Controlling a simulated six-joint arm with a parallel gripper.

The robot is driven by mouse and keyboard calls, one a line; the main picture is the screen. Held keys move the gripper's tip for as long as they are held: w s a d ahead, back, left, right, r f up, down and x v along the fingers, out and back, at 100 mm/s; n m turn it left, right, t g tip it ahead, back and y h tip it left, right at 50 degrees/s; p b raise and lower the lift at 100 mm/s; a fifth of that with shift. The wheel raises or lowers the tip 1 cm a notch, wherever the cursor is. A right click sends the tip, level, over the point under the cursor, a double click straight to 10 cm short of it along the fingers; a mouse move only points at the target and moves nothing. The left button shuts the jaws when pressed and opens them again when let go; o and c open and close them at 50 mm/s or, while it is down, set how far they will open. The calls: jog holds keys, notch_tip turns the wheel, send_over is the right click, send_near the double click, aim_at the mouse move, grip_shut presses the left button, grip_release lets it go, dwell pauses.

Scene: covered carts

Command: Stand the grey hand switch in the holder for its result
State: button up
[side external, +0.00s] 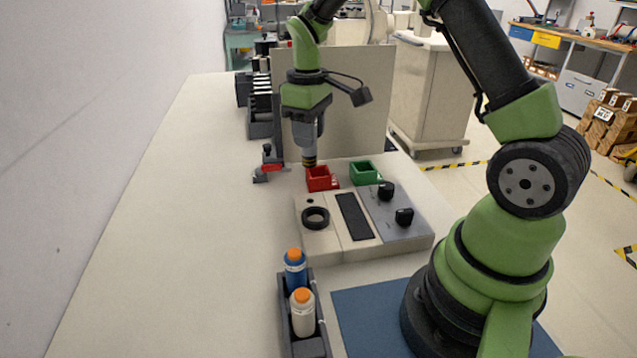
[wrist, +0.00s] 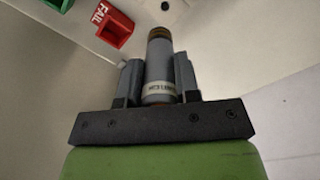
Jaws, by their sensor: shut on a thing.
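The grey hand switch (wrist: 158,60) is a grey cylinder with a brown banded end and a pale printed label. It is clamped between the two fingers of my gripper (wrist: 157,80), which is shut on it. In the side external view the switch (side external: 309,156) hangs about upright below my gripper (side external: 306,128). Its lower end is close to the red holder (side external: 320,183), apparently above its back left. The red holder (wrist: 113,27) carries the word FAIL in the wrist view. The green holder (side external: 365,174) stands to its right; any marking on it is unreadable.
A beige console (side external: 330,245) with a black ring, a dark slot and knobs stands in front of the holders. A dark rack (side external: 284,325) holds two orange-capped bottles. A red-and-grey tool (side external: 268,166) lies left of the holders. A beige panel (side external: 360,100) stands behind. The table's left side is clear.

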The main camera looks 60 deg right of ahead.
jog(key=w+d, duration=0.4)
jog(key=d, duration=0.4)
jog(key=f, duration=0.7)
jog(key=d+f, duration=0.1)
jog(key=f, duration=0.3)
jog(key=o, duration=0.9)
jog(key=shift+f, duration=0.1)
jog(key=shift+o, duration=0.3)
